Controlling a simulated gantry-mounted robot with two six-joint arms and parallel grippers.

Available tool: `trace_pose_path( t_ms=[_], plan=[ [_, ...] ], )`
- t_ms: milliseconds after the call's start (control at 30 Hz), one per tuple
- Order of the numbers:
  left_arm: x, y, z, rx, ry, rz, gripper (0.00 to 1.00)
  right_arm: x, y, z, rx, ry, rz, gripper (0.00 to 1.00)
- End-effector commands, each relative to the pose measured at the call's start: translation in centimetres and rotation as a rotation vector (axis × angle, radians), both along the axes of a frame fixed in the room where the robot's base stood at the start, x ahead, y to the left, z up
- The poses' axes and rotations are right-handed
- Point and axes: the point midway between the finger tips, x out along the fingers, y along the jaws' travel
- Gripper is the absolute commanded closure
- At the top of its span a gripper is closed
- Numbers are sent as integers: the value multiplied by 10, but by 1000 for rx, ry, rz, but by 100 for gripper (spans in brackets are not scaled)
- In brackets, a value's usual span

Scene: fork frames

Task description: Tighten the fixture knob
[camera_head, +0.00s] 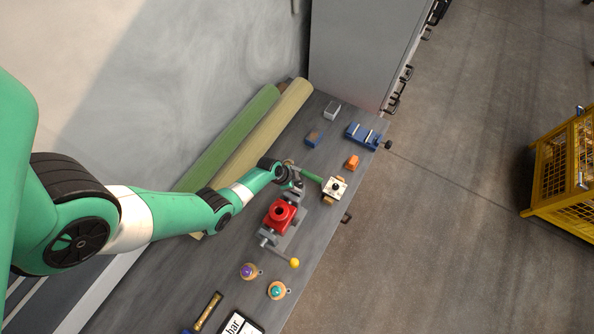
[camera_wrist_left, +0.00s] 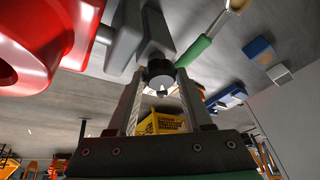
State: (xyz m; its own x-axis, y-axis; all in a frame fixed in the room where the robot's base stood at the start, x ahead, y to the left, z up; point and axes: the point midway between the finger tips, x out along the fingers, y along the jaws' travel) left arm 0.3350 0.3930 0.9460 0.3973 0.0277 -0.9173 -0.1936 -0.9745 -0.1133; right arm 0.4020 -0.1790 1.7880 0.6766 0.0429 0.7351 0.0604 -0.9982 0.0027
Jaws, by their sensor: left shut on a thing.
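A grey fixture (camera_head: 268,238) with a red round-topped part (camera_head: 281,212) stands on the bench; the red part also fills the upper left of the left wrist view (camera_wrist_left: 40,45). My left gripper (camera_head: 297,184) is at the fixture's far end. In the left wrist view, a dark round knob (camera_wrist_left: 160,74) on a grey stem lies between its two fingers (camera_wrist_left: 161,88), and the gripper is shut on it. In the head view the knob is hidden by the gripper. My right gripper is not in view.
Close by is a green-handled tool (camera_head: 311,176) beside a pale block with a dark top (camera_head: 335,187). An orange block (camera_head: 352,162) and a blue clamp (camera_head: 363,136) lie farther back. A yellow ball (camera_head: 294,263) and round knobbed pieces (camera_head: 277,290) lie in front. Rolls (camera_head: 262,138) line the wall.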

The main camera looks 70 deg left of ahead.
Motion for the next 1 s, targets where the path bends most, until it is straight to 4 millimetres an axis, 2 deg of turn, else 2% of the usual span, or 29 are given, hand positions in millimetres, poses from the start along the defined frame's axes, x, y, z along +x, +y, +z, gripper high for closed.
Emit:
trace_pose_path(
  t_ms=[133, 600, 1000],
  plan=[
    [1, 3, 0, 2, -2, -136, 100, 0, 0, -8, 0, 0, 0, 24],
    [2, 5, 0, 1, -1, -530, 100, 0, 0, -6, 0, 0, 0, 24],
    [2, 5, 1, 4, -1, -676, 100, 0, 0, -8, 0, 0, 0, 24]
  ],
)
